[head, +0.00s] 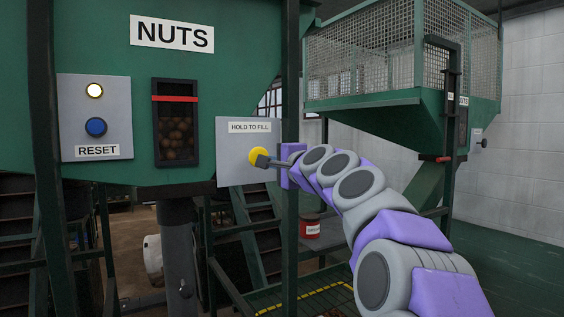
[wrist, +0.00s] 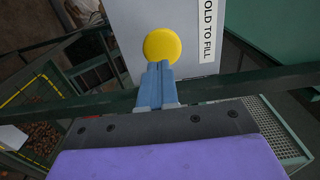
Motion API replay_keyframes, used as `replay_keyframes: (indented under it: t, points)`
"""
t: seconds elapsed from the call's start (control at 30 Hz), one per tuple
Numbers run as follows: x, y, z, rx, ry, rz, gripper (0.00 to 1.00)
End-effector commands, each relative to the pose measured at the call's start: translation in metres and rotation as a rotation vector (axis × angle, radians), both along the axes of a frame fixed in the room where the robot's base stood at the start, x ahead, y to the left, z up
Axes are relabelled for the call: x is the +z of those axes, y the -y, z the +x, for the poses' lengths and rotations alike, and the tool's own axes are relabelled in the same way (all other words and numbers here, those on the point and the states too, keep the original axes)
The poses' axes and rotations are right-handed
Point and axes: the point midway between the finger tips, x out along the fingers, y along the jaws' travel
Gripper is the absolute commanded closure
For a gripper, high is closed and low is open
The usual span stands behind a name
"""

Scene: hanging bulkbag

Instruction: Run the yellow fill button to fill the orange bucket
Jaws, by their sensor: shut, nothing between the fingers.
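The yellow fill button (head: 257,154) sits on a grey panel (head: 231,180) labelled HOLD TO FILL. My gripper (head: 262,161) is shut and empty, with its tips at the button's lower right in the head view. In the wrist view the shut blue fingers (wrist: 158,70) point at the lower edge of the yellow button (wrist: 162,44). The tips look to be at the button's face; I cannot tell whether they press it in. I cannot make out an orange bucket in either view.
The green NUTS hopper (head: 230,60) has a window (head: 176,140) showing nuts below a red line. Left is a RESET panel with a lit lamp (head: 94,90) and blue button (head: 96,127). A dark green post (head: 290,215) stands beside the fill panel.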

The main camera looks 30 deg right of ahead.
Motion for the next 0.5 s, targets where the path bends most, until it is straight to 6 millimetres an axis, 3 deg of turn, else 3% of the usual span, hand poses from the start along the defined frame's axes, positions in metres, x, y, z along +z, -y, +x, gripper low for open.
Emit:
replay_keyframes:
  t: [0.2,0.5]
  points:
    - [0.001,-0.001,0.026,-0.001,0.000,-0.001,1.00]
    - [0.001,-0.001,0.037,0.000,0.001,0.001,1.00]
